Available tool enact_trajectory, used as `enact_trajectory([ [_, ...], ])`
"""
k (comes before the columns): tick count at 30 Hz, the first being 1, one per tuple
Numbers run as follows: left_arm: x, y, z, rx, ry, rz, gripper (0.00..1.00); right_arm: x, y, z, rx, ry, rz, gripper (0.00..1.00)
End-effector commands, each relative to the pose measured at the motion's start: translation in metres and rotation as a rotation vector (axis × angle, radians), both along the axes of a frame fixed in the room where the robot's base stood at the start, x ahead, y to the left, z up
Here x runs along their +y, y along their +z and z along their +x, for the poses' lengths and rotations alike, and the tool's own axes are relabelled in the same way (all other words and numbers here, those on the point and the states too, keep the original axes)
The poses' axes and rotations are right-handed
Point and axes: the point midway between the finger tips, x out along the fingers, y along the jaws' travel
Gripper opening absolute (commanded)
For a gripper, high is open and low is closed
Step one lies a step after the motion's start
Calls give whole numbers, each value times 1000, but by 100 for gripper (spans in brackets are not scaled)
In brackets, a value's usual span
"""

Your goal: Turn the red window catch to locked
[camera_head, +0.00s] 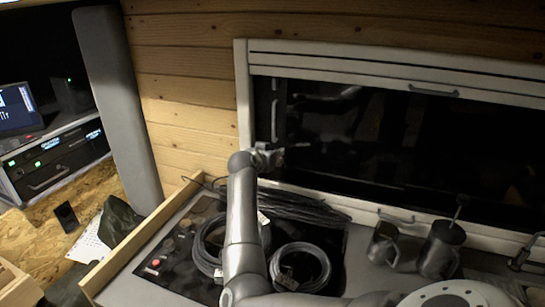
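The wide dark window (400,140) has a pale frame (243,95) and fills the right part of the head view. I see no red catch on it; a part of the left frame is hidden behind my gripper. One grey arm of mine rises from the bottom of the view, its lower link coming from the right, so I take it as my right arm. Its gripper (268,158) is at the window's left edge, just below a slim upright handle (275,120). The fingers are too small and dark to tell open from shut. My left gripper is not in view.
Below the window, a counter holds coiled grey cables (300,262), a dark mug (383,243) and a dark canister (441,250). A panel with a small red knob (155,262) is left of my arm. A laptop (18,108) and rack equipment (55,155) stand far left.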

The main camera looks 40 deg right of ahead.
Motion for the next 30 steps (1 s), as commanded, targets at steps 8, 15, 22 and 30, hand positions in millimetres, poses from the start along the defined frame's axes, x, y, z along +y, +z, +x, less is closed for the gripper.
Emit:
enact_trajectory([
  [8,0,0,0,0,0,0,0,-1,1,0,0,0,-2,54],
  [15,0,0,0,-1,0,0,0,0,0,0,0,0,-1,54],
  [22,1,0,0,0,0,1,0,9,4,-4,-1,1,-1,54],
  [30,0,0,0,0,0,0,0,41,18,-20,-1,1,1,54],
])
